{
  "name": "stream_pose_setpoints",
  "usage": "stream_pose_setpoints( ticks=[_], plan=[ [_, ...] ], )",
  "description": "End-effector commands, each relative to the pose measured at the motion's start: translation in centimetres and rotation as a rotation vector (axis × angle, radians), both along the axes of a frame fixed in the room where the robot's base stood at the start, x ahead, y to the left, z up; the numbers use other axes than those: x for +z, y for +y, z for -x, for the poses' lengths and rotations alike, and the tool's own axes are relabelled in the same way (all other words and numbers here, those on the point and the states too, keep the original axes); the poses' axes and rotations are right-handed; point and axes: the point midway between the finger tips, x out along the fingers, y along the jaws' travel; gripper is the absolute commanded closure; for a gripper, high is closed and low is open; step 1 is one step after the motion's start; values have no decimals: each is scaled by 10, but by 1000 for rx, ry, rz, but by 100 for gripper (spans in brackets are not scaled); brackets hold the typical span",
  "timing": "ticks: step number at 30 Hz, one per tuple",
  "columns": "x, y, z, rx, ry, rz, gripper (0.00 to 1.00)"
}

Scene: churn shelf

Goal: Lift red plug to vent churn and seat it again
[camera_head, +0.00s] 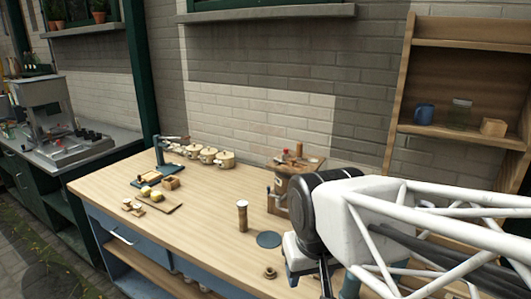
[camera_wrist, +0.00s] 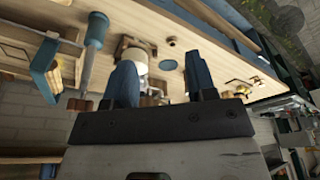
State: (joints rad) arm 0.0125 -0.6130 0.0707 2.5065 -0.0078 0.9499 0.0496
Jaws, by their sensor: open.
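The churn (camera_head: 276,193) is a wooden box with a crank on its left side, near the back of the bench. The red plug (camera_head: 285,152) sits on its top, upright as far as I can tell. In the wrist view I cannot make out the red plug. My gripper (camera_wrist: 162,78) shows there as two blue fingers spread apart, with nothing held between them. In the head view my arm covers the bench to the right of the churn and hides most of the gripper, which is apart from the plug.
Lidded pots (camera_head: 208,155) line the back. A board (camera_head: 160,203) lies left. A wooden shelf (camera_head: 460,131) stands right.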

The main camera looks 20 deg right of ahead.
Motion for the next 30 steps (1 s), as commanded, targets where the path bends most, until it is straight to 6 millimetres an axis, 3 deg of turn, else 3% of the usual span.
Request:
stream_pose_setpoints(
  ticks=[8,21,30],
  plan=[
    [30,-6,-53,-145,20,-38,49],
    [79,-25,-167,-456,62,-112,49],
    [99,-42,-247,-669,94,-159,49]
  ],
)
